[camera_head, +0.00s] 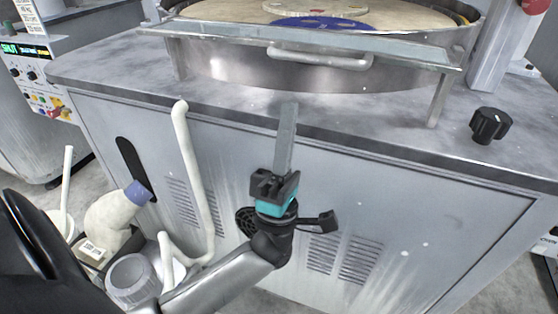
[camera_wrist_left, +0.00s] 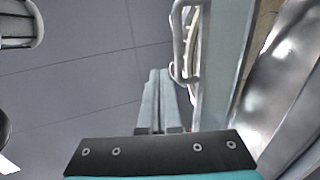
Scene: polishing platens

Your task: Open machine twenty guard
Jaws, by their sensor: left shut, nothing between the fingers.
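The machine's guard (camera_head: 420,52) is a pale, see-through panel with a metal edge, lying low across the front of the round platen basin. Its bar handle (camera_head: 320,58) hangs on the front side. The handle also shows in the left wrist view (camera_wrist_left: 178,45), just beyond the fingertips. My left gripper (camera_head: 288,108) points up in front of the cabinet, below and a little left of the handle's middle. Its fingers are together and empty, and in the left wrist view (camera_wrist_left: 160,75) they appear apart from the handle. My right gripper is out of view.
A tan platen (camera_head: 400,14) with a blue disc (camera_head: 325,24) lies behind the guard. A black knob (camera_head: 490,125) stands on the worktop at right. A cream hose (camera_head: 190,150), a bottle (camera_head: 110,215) and a clear jar (camera_head: 131,280) are at lower left.

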